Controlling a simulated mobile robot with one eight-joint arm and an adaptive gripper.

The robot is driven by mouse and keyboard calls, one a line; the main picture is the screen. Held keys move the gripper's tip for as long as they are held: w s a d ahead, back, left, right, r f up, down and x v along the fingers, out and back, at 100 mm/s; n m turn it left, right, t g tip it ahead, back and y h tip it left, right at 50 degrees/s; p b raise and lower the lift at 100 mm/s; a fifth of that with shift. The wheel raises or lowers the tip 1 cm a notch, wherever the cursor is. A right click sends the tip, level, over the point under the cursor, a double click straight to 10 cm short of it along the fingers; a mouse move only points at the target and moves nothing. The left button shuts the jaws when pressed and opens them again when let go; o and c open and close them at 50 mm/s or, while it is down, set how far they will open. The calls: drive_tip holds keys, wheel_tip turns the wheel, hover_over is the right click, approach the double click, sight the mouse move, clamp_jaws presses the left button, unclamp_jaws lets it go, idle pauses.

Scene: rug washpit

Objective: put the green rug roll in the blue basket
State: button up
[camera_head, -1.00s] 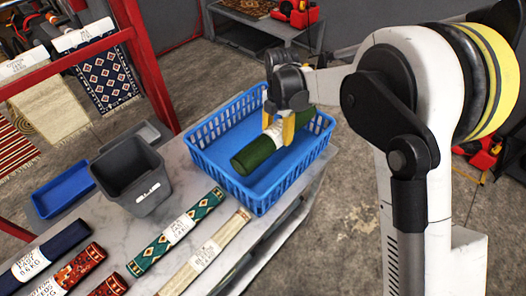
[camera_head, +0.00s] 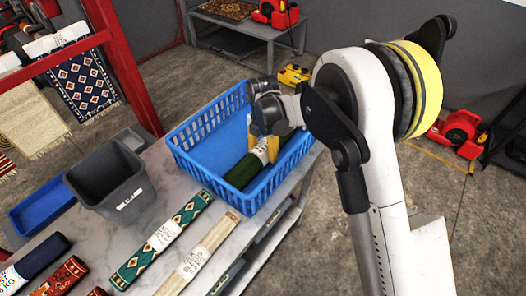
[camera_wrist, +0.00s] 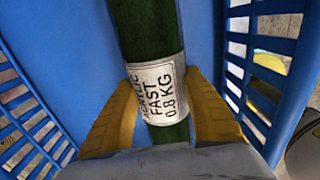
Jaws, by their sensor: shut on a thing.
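The green rug roll (camera_head: 242,171) is inside the blue basket (camera_head: 191,165), low down toward its right side in the head view. My gripper (camera_head: 265,150) is shut on the roll around its white label. In the wrist view the yellow fingers (camera_wrist: 160,112) stand on either side of the label, which reads "FAST 0.8 KG", on the green roll (camera_wrist: 148,30). The blue basket floor (camera_wrist: 75,40) shows beneath the roll. Whether the roll touches the floor is hard to tell. The roll's far end is partly hidden by my gripper.
A grey bin (camera_head: 108,186) and a shallow blue tray (camera_head: 42,208) stand left of the basket. A teal patterned roll (camera_head: 160,238) and a beige roll (camera_head: 210,252) lie in front of it on the marble table. Other rolls lie at the lower left.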

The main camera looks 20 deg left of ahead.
drive_tip(key=shift+f, duration=0.1)
drive_tip(key=o, duration=1.3)
